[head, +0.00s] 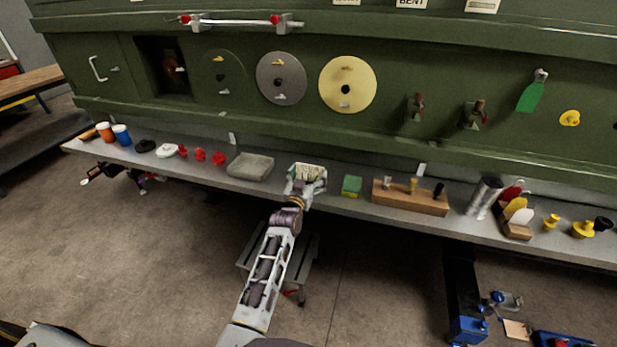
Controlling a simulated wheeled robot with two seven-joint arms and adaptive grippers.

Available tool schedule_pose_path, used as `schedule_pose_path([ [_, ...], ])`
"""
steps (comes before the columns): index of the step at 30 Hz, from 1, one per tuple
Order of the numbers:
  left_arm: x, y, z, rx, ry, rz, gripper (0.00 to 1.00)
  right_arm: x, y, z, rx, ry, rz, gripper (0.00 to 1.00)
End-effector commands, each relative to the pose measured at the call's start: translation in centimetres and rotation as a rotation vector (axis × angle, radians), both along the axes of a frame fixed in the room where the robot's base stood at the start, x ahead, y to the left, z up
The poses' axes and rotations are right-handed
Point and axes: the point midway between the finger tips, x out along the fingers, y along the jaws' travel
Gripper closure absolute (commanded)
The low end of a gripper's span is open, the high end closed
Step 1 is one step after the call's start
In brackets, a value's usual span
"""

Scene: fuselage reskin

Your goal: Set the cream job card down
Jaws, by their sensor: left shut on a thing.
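My left gripper (306,184) is at the grey shelf (335,190), just left of the green-and-yellow sponge. It is shut on a small cream piece, which I take for the cream job card (309,171). The card shows just beyond the fingers, close to the shelf top. The fingers hide part of it, and I cannot tell whether it touches the shelf. My right gripper is not in view.
A grey tray (250,166) lies left of the gripper. The sponge (352,186) and a wooden block with pegs (410,197) are to the right. The green panel wall (310,125) rises behind the shelf.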

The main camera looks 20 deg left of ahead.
Motion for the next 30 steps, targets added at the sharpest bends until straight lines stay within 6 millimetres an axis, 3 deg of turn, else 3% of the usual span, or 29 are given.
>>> schedule_pose_path([
  [9, 0.01, 0.0, -0.27, 0.0, 0.0, 0.0, 0.35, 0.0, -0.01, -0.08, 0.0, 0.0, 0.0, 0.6],
  [10, 0.01, 0.0, -0.25, 0.0, 0.0, 0.0, 0.08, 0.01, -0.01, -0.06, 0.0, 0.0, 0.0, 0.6],
  [12, 0.0, 0.0, -0.23, 0.0, 0.0, 0.0, 0.0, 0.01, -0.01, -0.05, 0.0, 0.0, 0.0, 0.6],
  [30, -0.38, 0.01, -0.04, 0.0, 0.001, 0.0, 0.0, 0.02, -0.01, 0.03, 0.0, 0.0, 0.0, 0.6],
])
